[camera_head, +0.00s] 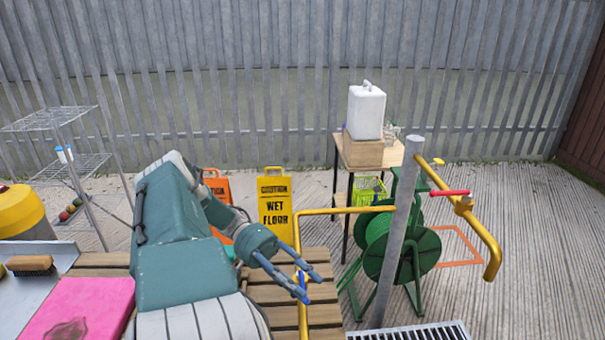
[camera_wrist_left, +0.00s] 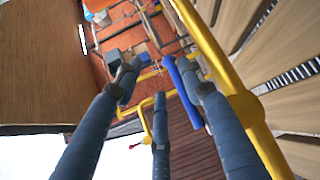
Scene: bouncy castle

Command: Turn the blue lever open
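The blue lever (camera_wrist_left: 182,92) shows in the left wrist view as a bright blue bar beside the yellow pipe (camera_wrist_left: 232,80). In the head view only a small blue part (camera_head: 302,280) shows near the yellow pipe (camera_head: 300,235), mostly hidden by my fingers. My left gripper (camera_head: 306,284) is beside the pipe, its fingers spread. In the left wrist view the gripper (camera_wrist_left: 155,85) has its fingers apart, with the lever between the middle and right fingers, very near the right one. I cannot tell whether they touch. My right gripper is not in view.
A grey post (camera_head: 398,235) carries the pipe, a red lever (camera_head: 450,193) and a green hose reel (camera_head: 385,243). A yellow wet-floor sign (camera_head: 275,205) stands behind my gripper. A wooden slatted surface (camera_head: 275,297) lies below. A pink item (camera_head: 82,310) and brush (camera_head: 30,264) lie left.

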